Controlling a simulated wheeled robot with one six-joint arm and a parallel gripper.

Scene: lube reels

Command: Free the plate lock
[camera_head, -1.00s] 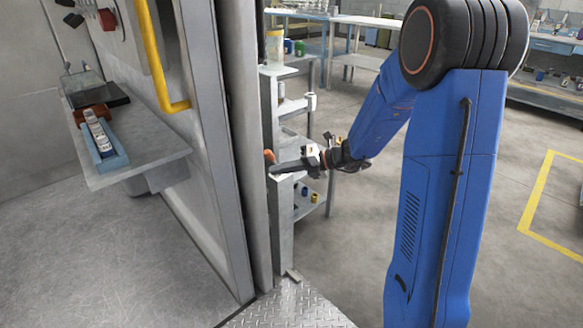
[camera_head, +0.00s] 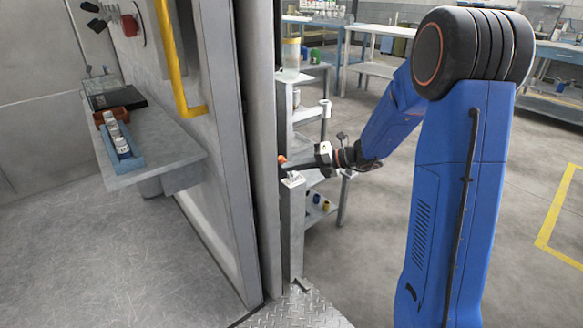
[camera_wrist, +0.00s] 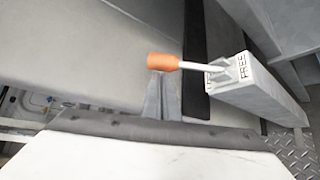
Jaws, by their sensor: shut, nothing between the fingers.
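The plate lock is a lever with an orange grip (camera_wrist: 163,62) and a pale metal rod (camera_wrist: 195,65), mounted on top of a grey post (camera_wrist: 262,92). In the wrist view the lever points left from the post top. The word FREE is printed on the post top, and a second label is partly hidden by the lever mount. My gripper (camera_wrist: 161,82) is shut and empty, its tips right by the orange grip; I cannot tell whether they touch. In the head view the orange grip (camera_head: 282,159) shows just beyond my gripper (camera_head: 287,166), above the post (camera_head: 293,225).
A grey door-like panel edge (camera_head: 262,150) stands close left of the post. A yellow handle (camera_head: 178,75) and a shelf (camera_head: 160,145) with a blue tray (camera_head: 125,160) are further left. A checker plate (camera_head: 295,310) lies at the post's foot. Open floor is on the right.

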